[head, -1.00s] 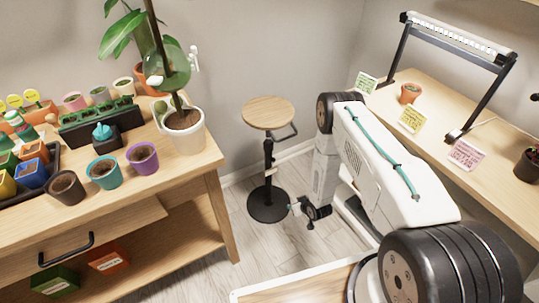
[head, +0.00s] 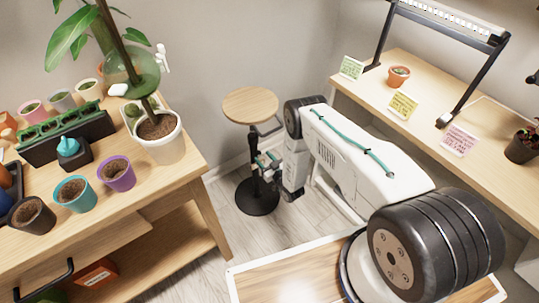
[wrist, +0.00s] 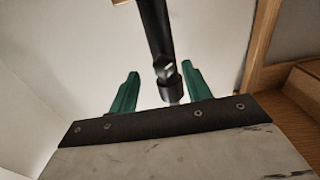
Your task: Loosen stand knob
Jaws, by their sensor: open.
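The stand has a round wooden top (head: 250,105), a black post and a round black base (head: 257,197). In the wrist view its black post (wrist: 155,30) comes down from the top. A dark knob-like piece (wrist: 165,70) sits on the post's lower visible part; its exact shape is hard to tell. My gripper (wrist: 162,88) has two green fingers spread apart, with the lower end of this piece showing between them. I cannot tell whether either finger touches it. In the head view my gripper (head: 268,162) is beside the post, under the wooden top.
A wooden plant table (head: 190,175) with a white pot (head: 160,145) stands left of the stand. A wooden shelf (head: 440,120) with a small terracotta pot (head: 398,77) and cards is on the right. Grey floor shows around the base, and a wall is close behind.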

